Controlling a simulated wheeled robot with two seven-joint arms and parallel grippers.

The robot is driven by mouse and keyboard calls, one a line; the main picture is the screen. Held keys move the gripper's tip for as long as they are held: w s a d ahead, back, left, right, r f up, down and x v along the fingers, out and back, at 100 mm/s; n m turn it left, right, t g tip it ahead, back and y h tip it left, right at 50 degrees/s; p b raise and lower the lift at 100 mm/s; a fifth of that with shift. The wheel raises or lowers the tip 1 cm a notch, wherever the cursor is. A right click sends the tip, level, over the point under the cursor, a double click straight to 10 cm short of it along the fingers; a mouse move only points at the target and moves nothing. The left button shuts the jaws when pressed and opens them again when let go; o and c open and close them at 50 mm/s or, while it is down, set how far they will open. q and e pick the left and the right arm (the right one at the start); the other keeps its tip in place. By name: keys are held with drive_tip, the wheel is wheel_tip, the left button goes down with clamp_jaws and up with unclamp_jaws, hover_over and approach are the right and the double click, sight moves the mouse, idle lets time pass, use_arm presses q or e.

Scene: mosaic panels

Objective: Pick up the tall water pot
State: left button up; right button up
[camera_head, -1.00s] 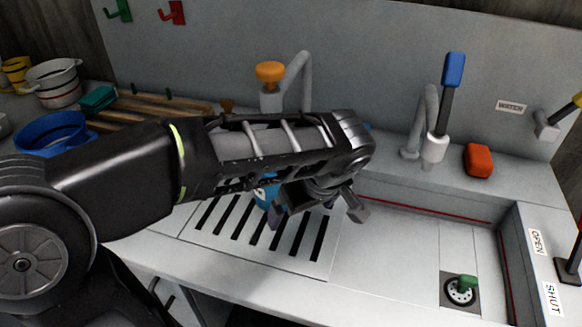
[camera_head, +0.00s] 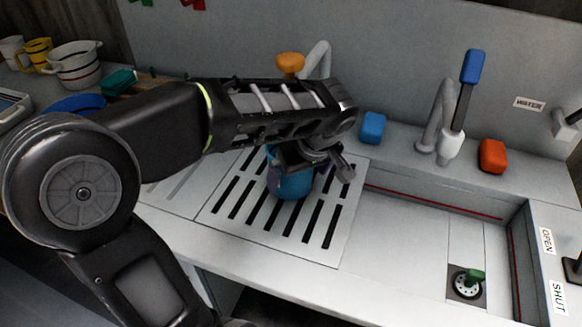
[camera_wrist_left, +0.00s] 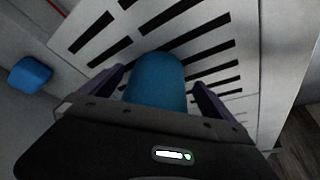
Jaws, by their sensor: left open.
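The blue pot (camera_head: 291,184), which looks like the tall water pot, stands on the slotted drainer plate (camera_head: 226,217). My left arm and gripper hide its upper part in the head view. My left gripper (camera_head: 312,172) is open at the pot. In the left wrist view, the blue pot (camera_wrist_left: 157,82) lies between the two open fingers of my left gripper (camera_wrist_left: 158,90). Small gaps seem to show beside it; I cannot tell whether a finger touches it. My right gripper is not in view.
A blue block (camera_head: 373,127) and a red-orange block (camera_head: 492,156) lie on the back ledge. A grey tap (camera_head: 438,115) with a blue-topped lever stands between them. The sink basin (camera_head: 420,225) is right of the drainer. Pots and cups (camera_head: 76,66) stand at the far left.

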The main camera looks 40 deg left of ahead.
use_arm(q)
drive_tip(key=shift+w+a, duration=0.2)
drive_tip(key=shift+a, duration=0.2)
drive_tip(key=a, duration=0.1)
drive_tip(key=w+a+p, duration=0.1)
drive_tip(key=a+p, duration=0.1)
drive_tip(key=shift+w+a+f, duration=0.3)
drive_tip(key=shift+w+a, duration=0.05)
drive_tip(key=shift+w, duration=0.05)
drive_tip(key=shift+w+f, duration=0.1)
drive_tip(key=shift+f, duration=0.2)
drive_tip(key=shift+r, duration=0.1)
drive_tip(key=c, duration=1.8)
drive_tip(key=shift+a, duration=0.1)
